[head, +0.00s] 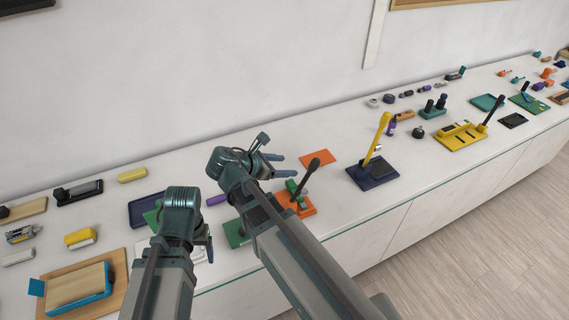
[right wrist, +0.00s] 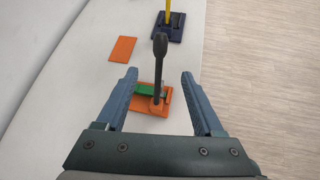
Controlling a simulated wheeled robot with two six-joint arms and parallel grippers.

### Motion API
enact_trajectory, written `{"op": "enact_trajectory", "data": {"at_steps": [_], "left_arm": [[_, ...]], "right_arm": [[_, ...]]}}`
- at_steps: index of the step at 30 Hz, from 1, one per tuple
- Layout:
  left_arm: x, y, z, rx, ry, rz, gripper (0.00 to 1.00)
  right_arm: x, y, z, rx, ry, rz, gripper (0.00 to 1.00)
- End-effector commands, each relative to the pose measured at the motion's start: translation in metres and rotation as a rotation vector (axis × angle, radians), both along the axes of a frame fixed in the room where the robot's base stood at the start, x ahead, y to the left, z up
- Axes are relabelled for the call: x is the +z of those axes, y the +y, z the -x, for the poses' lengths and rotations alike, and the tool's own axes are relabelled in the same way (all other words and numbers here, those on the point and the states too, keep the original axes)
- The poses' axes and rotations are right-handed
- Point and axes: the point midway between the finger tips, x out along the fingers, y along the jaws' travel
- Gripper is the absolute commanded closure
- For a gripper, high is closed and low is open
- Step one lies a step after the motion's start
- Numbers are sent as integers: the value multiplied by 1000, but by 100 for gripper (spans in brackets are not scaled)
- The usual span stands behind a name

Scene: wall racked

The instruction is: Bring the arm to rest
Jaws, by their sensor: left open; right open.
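My right gripper (head: 273,163) is over the white counter in the head view, its fingers pointing right. In the right wrist view my right gripper (right wrist: 157,73) is open, with no object held. An orange stand (right wrist: 150,108) with a green part and an upright black-tipped handle shows between and beyond the fingers; the same orange stand (head: 305,209) is beside my right arm in the head view. My left gripper (head: 206,244) is lower left, partly hidden by its own wrist, and nothing shows held in it.
The white counter (head: 225,158) runs along the wall. A navy stand (head: 379,176) with a yellow lever and an orange plate (head: 318,157) lie right of my right gripper. A wooden board (head: 116,264) with a blue-edged block is left of my left arm. Floor is open at lower right.

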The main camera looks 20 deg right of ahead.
Motion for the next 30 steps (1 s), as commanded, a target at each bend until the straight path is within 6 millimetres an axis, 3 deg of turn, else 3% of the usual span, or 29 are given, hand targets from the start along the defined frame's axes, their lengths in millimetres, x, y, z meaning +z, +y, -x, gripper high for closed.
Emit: {"op": "enact_trajectory", "data": {"at_steps": [16,19,23,30], "left_arm": [[4,0,0,-1,0,0,26],[-3,0,0,-1,0,0,26],[-29,0,0,-3,0,0,26],[-91,0,0,-8,-1,-1,26]], "right_arm": [[4,1,1,-1,0,0,31],[-7,4,4,-20,-20,-30,31],[-52,24,20,-134,-125,-180,31],[-163,94,74,-604,-361,-599,31]]}}
